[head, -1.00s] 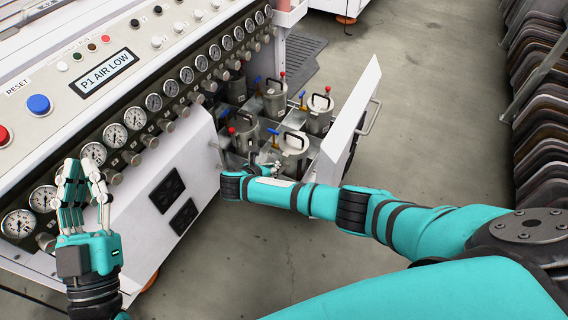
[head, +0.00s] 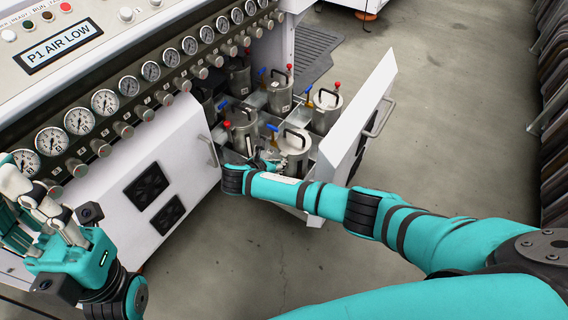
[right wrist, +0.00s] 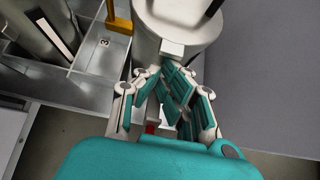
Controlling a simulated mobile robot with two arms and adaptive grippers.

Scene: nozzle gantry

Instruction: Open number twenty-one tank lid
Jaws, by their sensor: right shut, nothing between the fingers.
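Several grey metal tanks with round lids and black handles stand in the pulled-out drawer (head: 370,110) of the machine. The nearest tank (head: 294,158) has a pale lid and a black handle, and no number twenty-one can be read. My right gripper (head: 264,160) is shut and empty, low at the left side of this tank. In the right wrist view my right gripper's fingers (right wrist: 165,95) are close together in front of the tank's pale body and lid (right wrist: 180,25). My left gripper (head: 38,205) is open and empty, in front of the gauge panel.
Red- and blue-handled valves (head: 272,128) stand between the tanks. The drawer's white front (head: 360,100) with a bar handle is close to my right forearm. A row of gauges (head: 105,102) lines the panel. Bare floor (head: 430,100) is clear at right.

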